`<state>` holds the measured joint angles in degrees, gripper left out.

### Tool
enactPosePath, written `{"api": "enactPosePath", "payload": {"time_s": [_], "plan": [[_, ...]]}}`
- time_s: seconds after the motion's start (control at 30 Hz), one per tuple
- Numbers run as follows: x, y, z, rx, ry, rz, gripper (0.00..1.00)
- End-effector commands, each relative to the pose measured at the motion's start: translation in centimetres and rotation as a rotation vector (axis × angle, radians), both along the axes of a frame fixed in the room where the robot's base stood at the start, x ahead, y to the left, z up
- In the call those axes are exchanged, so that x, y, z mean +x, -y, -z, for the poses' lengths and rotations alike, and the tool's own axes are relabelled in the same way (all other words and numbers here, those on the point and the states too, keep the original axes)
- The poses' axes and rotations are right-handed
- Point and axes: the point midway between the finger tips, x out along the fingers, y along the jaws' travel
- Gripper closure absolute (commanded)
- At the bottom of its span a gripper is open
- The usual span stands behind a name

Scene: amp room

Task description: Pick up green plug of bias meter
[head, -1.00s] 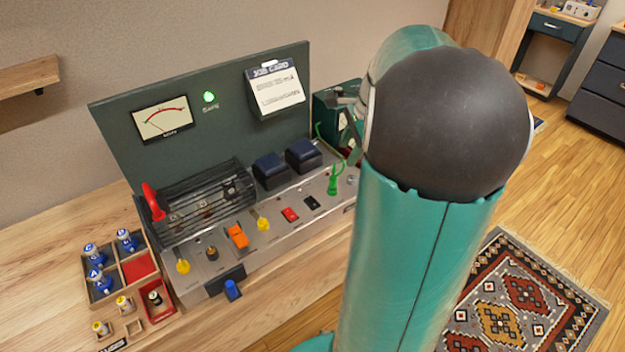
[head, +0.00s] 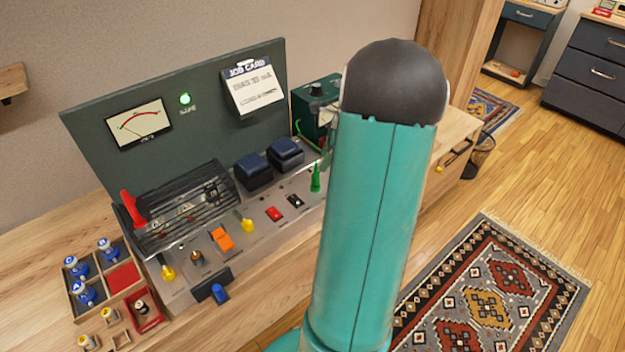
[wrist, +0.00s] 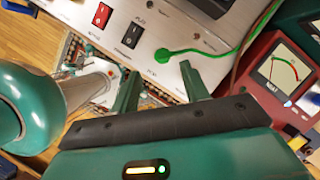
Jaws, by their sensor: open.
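The green plug (head: 315,178) stands at the right end of the amp's sloped front panel in the head view, with its green cord rising behind it. In the wrist view the green plug (wrist: 168,55) sits on the metal panel, and its cord runs to the upper right. A red bias meter (wrist: 278,74) with a white dial stands to the right there. My gripper (wrist: 158,77) is open and empty, its two fingers pointing towards the plug, which lies just beyond and between the fingertips. My arm hides the gripper in the head view.
Blue-capped transformers (head: 285,153) and a black tube cage (head: 185,213) stand behind. A sorting tray (head: 88,268) lies left. A patterned rug (head: 500,300) covers the floor at right.

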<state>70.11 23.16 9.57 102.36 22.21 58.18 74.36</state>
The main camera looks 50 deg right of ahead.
Motion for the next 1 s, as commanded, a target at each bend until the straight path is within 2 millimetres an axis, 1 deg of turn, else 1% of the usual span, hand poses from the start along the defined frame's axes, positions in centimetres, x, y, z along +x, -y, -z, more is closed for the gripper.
{"api": "enactPosePath", "payload": {"time_s": [0.03,0.1,0.2,0.37,0.5,0.63,0.73,0.93,1.0], "plan": [[0.2,-0.2,1.0,0.004,-0.001,0.001,0.55],[0.7,-0.4,2.0,0.002,-0.001,-0.001,0.55],[1.1,-0.7,3.0,0.001,-0.001,-0.002,0.55],[1.5,-0.9,4.1,0.001,0.0,-0.004,0.55],[2.0,-1.2,6.2,0.002,0.0,-0.003,0.55],[2.6,-1.5,7.8,0.002,0.0,-0.005,0.55],[2.9,-1.6,8.3,-0.001,0.001,-0.005,0.55],[2.9,-1.6,8.3,-0.002,0.001,-0.005,0.55],[2.9,-1.6,8.3,-0.002,0.001,-0.005,0.68]]}}
